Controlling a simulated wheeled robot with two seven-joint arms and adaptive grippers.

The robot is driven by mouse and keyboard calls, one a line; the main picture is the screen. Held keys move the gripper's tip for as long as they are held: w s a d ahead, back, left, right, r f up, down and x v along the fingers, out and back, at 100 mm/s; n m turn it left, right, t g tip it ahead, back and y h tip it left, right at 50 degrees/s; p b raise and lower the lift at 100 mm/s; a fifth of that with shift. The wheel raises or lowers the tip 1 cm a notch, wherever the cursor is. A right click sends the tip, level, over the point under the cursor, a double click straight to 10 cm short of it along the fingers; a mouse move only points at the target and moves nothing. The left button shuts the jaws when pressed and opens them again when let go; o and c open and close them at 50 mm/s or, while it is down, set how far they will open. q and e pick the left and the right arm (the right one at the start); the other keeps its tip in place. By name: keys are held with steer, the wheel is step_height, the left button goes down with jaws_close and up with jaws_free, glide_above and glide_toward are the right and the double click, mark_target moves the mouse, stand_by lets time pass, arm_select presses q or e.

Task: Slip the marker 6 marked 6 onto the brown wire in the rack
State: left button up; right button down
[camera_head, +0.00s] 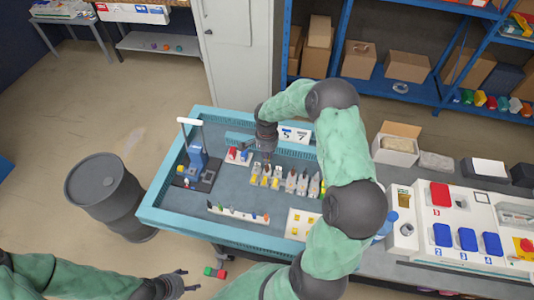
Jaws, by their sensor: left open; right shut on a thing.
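My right gripper (266,158) points down over the blue-grey work surface, just behind a row of small upright pieces (289,181) in white, yellow and green. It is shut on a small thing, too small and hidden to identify. A white strip rack (236,213) holding several short coloured wires or pegs stands nearer the front. I cannot tell which is the brown wire. A white card (295,134) with a 5 and a 7 stands at the back; no 6 is legible. My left gripper (182,283) is open and empty, low at the front left, outside the table.
The teal tray table (163,196) has a blue stand on a dark base (198,165) at left and a cream block with yellow squares (300,224) at front right. A dark barrel (105,190) stands left. My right arm hides the table's right side.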

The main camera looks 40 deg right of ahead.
steer(key=shift+f, duration=0.15)
steer(key=shift+b, duration=0.3)
stand_by(0.3)
steer(key=shift+a+f+b, duration=0.1)
steer(key=shift+f+b, duration=0.15)
steer(key=shift+b, duration=0.15)
steer(key=shift+f+m+b, duration=0.1)
steer(key=shift+m+b, duration=0.2)
steer(key=shift+b, duration=0.3)
stand_by(1.1)
steer(key=shift+f+b, duration=1.1)
steer(key=shift+f, duration=0.2)
stand_by(0.4)
steer(key=c, duration=0.7)
jaws_free()
